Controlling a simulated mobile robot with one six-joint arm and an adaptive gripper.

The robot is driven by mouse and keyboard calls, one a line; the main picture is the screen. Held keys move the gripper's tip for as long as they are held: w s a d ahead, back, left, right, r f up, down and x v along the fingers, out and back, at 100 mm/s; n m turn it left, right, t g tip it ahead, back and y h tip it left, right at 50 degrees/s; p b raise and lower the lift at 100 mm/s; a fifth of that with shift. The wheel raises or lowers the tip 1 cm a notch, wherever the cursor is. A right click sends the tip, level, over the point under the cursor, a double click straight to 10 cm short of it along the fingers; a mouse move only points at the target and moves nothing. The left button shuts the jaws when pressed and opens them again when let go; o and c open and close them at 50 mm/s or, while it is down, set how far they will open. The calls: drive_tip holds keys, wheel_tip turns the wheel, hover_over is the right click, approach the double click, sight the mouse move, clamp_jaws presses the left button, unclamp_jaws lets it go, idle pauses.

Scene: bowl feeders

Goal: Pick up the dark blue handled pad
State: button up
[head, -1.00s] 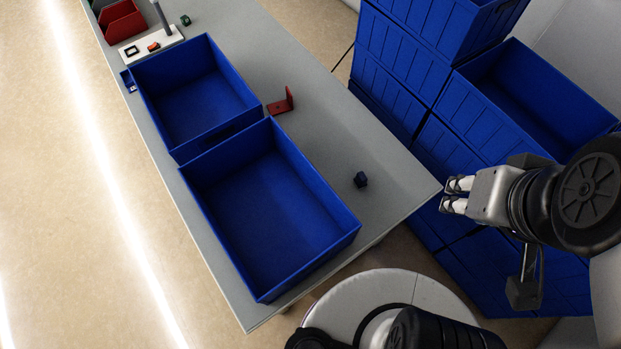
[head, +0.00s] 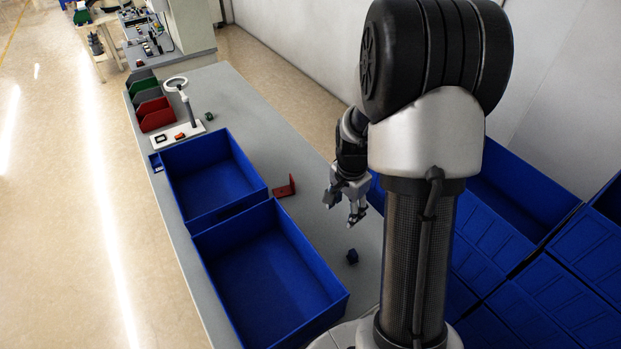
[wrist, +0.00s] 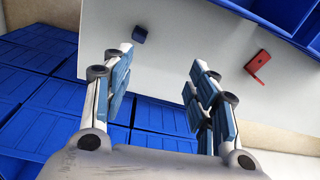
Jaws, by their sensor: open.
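The small dark blue handled pad (head: 352,256) sits alone on the grey table, to the right of the nearer blue bin. In the wrist view the pad (wrist: 139,34) lies at the upper middle, on the table beyond the left finger. It is too small to make out its handle clearly. My gripper (head: 343,207) is open and empty, above the table's right side and apart from the pad. In the wrist view both fingers of my gripper (wrist: 158,95) are spread with nothing between them.
Two large open blue bins (head: 342,298) (head: 262,188) stand on the table (head: 245,100). A red angled bracket (head: 286,187) lies right of them and shows in the wrist view (wrist: 258,64). Stacked blue crates (head: 545,290) stand beyond the table's right edge.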

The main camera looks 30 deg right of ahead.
sight(354, 253)
drive_tip(key=d+f+m, duration=0.1)
drive_tip(key=f, duration=0.5)
drive_tip(key=s+d+f+m+b, duration=0.1)
drive_tip(key=d+f, duration=0.1)
drive_tip(key=f, duration=0.5)
drive_tip(key=d+f+m+b, duration=0.1)
drive_tip(key=f, duration=0.6)
drive_tip(key=shift+s+d+g, duration=0.15)
drive_tip(key=shift+s+g, duration=0.15)
drive_tip(key=shift+s, duration=0.05)
drive_tip(key=f, duration=0.2)
drive_tip(key=f+b, duration=0.1)
drive_tip(key=f, duration=0.2)
drive_tip(key=shift+s+f, duration=0.35)
drive_tip(key=shift+s, duration=0.05)
drive_tip(key=shift+r, duration=0.1)
drive_tip(key=shift+c, duration=0.4)
drive_tip(key=c, duration=1.1)
